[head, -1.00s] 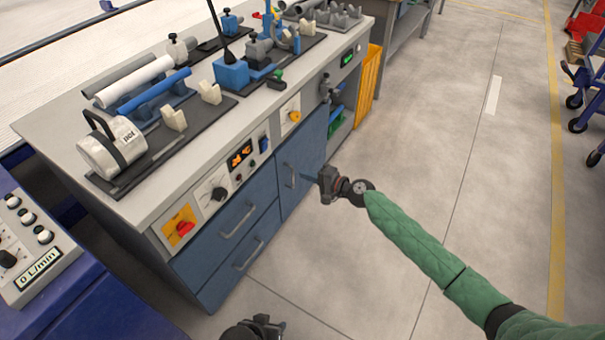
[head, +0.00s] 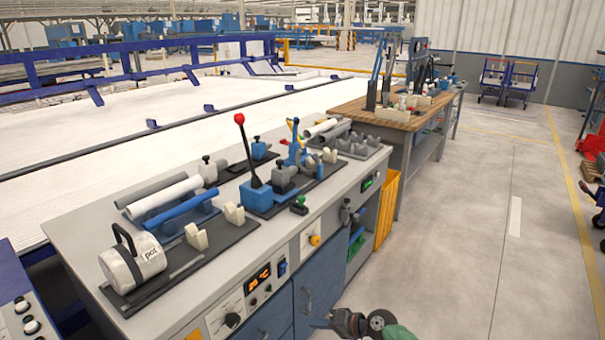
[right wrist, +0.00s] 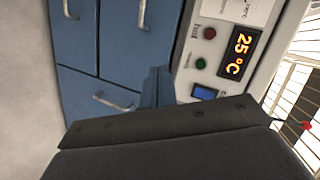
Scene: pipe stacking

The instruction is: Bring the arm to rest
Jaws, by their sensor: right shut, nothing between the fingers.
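My right gripper (head: 322,323) shows at the bottom of the head view, in front of the bench's blue drawers and to the right of the control panel. It is shut and empty, apart from the bench items. A bit of my green-sleeved right arm shows beside it, and the rest is cut off by the frame. In the right wrist view a dark part of my gripper fills the bottom, with the blue drawers (right wrist: 95,60) and the panel with a lit orange temperature display (right wrist: 240,54) beyond. My left gripper is out of view.
The bench (head: 75,243) carries a white cylinder with a black handle (head: 133,258), white and blue pipes (head: 165,198) on holders, and a red-knobbed lever (head: 245,150). A wooden-topped table (head: 385,115) stands behind.

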